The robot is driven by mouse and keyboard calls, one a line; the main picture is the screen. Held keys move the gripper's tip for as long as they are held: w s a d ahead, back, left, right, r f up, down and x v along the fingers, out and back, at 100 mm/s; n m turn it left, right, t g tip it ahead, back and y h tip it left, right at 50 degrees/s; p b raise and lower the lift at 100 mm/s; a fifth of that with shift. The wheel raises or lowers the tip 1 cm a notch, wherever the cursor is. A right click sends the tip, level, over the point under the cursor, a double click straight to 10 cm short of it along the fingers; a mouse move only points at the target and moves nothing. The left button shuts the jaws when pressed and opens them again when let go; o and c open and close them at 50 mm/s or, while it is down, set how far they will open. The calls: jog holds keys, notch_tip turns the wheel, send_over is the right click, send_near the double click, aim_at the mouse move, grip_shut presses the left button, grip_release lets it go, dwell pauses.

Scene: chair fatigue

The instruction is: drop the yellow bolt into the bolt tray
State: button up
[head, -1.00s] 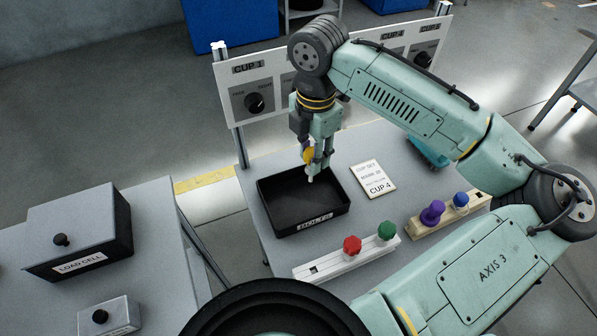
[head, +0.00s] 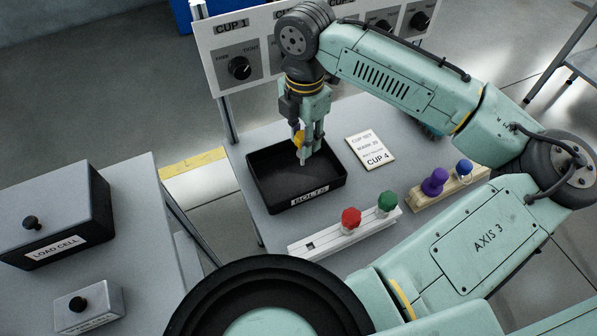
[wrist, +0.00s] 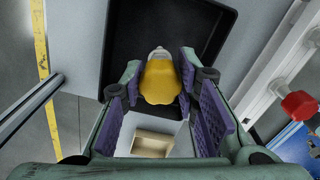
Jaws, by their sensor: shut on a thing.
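The yellow bolt (head: 298,139) is held in my gripper (head: 308,150), its pale shank pointing down. In the wrist view the yellow head of the bolt (wrist: 160,82) sits between the purple-padded fingers of my gripper (wrist: 163,100). The bolt tray (head: 265,190) is a black, open, shallow box labelled BOLTS on the grey table. In the head view the bolt shows against the tray's inside, toward its back; the exact height is unclear. The tray (wrist: 113,60) also shows beyond the bolt in the wrist view. The visible tray floor looks empty.
A white rack with a red knob (head: 350,217) and a green knob (head: 387,202) stands in front of the tray. A wooden rack holds a purple knob (head: 434,182) and a blue one. A CUP 4 card (head: 371,150) lies right of the tray. The panel (head: 238,50) rises behind.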

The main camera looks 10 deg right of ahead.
jog(key=o, duration=1.1)
jog(key=shift+o, duration=0.2)
jog(key=shift+r, duration=0.1)
notch_tip(320, 180, up, 12)
jog(key=shift+s, duration=0.1)
